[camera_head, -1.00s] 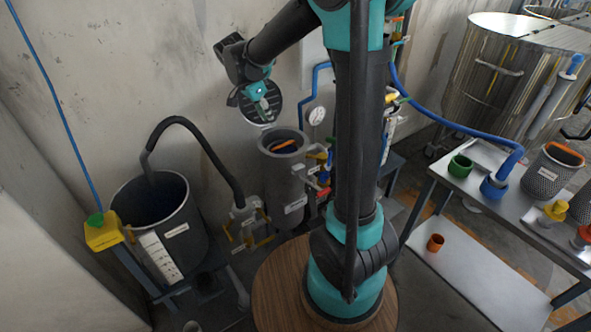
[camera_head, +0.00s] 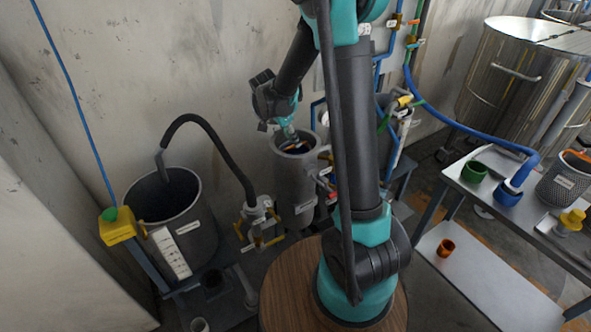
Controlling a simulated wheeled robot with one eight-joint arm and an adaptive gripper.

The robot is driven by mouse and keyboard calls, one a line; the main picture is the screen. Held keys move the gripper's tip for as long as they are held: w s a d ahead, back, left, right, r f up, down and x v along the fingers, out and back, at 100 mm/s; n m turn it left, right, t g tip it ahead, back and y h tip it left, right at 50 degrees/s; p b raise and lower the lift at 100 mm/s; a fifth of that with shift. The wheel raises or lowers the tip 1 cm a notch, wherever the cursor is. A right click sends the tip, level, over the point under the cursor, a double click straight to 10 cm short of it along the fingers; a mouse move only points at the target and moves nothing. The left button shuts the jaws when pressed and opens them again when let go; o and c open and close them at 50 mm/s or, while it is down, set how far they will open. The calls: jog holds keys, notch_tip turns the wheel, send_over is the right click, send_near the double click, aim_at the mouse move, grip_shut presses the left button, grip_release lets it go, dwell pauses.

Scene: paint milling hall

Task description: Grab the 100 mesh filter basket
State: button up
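A grey mesh basket (camera_head: 562,184) with an orange top piece stands on the side table at the right edge; its label is too small to read. A grey upright filter housing (camera_head: 296,190) stands by the wall, its round mouth open. An orange and dark piece (camera_head: 297,147) shows inside that mouth; I cannot tell whether it belongs to a basket. My gripper (camera_head: 290,136) points down at the mouth, over its back part. Its fingertips are small and partly lost against the housing, so I cannot tell whether they are open or touching anything.
A large dark bucket (camera_head: 205,240) with a black hose stands left of the housing. Valves and pipes (camera_head: 325,180) crowd its right side.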

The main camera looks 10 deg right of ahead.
jog(key=shift+w+a+x, duration=0.1)
jog(key=shift+w+x, duration=0.05)
jog(key=shift+x, duration=1.15)
jog(key=shift+w+a+x, duration=0.15)
jog(key=shift+x, duration=1.15)
jog(key=shift+c, duration=0.6)
grip_shut()
